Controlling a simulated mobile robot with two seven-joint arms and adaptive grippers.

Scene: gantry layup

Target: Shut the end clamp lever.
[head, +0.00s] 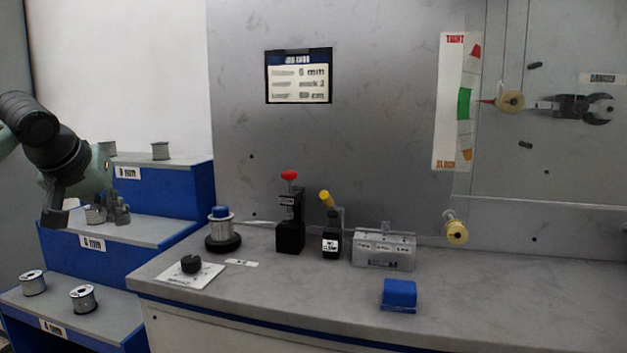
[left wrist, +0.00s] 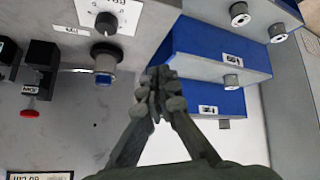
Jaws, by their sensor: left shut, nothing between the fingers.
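Two black clamp-like blocks stand on the bench. One has a raised lever with a red knob (head: 289,175); the other has a tilted lever with a yellow knob (head: 326,198). Their small labels are too blurred to tell which is the end clamp. The red knob also shows in the left wrist view (left wrist: 30,113), at the far left. My left gripper (head: 122,212) is at the left of the head view, over the spool steps and well apart from both levers. In the left wrist view its fingers (left wrist: 157,90) are together and empty. My right gripper is not seen.
A grey block (head: 385,252) and blue block (head: 399,293) lie right of the levers. Blue steps (head: 165,226) hold several spools. A dark open-jawed tool (head: 572,107) is on the back panel.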

